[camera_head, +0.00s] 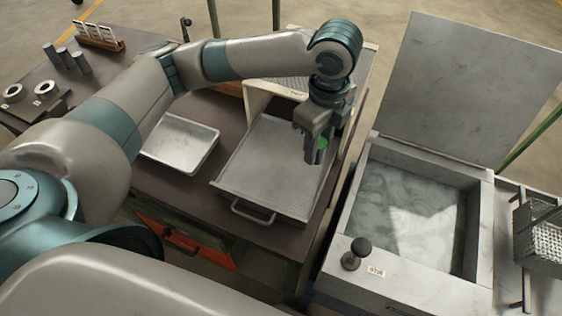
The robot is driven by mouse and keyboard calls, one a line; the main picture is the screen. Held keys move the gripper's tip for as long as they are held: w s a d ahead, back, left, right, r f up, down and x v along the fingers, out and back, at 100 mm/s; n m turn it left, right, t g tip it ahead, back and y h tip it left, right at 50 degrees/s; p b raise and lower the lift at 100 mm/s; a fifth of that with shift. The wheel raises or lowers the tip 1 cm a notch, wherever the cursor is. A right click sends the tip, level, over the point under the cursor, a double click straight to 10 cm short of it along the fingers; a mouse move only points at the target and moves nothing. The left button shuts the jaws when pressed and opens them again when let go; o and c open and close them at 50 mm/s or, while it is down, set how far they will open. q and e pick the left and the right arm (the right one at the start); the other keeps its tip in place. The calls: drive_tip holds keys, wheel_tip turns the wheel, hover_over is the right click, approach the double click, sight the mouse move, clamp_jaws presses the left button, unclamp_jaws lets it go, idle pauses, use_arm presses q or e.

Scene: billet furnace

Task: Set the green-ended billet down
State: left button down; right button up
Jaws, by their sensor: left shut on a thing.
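My left gripper (317,150) points down and is shut on the green-ended billet (321,143). The billet's green end shows between the fingers; most of the rest of it is hidden by them. The gripper is over the right side of a pulled-out, mesh-patterned metal drawer (250,185) with a front handle. I cannot tell whether the billet touches the drawer's surface. My right gripper is not in view.
A pale empty tray (181,143) lies left of the drawer. To the right stands an open tank of liquid (400,215) with a raised lid (480,85), a black knob (361,246) and a "STIR" label. A wire basket (540,240) is at far right. Several grey cylinders (68,57) stand far left.

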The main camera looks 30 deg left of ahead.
use_arm(q)
drive_tip(key=m, duration=0.1)
drive_tip(key=d+m, duration=0.1)
drive_tip(key=m, duration=0.1)
drive_tip(key=f+m, duration=0.1)
drive_tip(key=m, duration=0.1)
drive_tip(key=shift+s+d, duration=0.35)
drive_tip(key=shift+s, duration=0.05)
drive_tip(key=shift+a+f, duration=0.1)
drive_tip(key=shift+f, duration=0.05)
drive_tip(key=p, duration=0.3)
hover_over(275, 175)
wheel_tip(275, 175, down, 7)
drive_tip(key=shift+r, duration=0.1)
drive_tip(key=shift+f+p, duration=0.75)
drive_tip(key=shift+f, duration=1.3)
drive_tip(key=shift+f, duration=0.1)
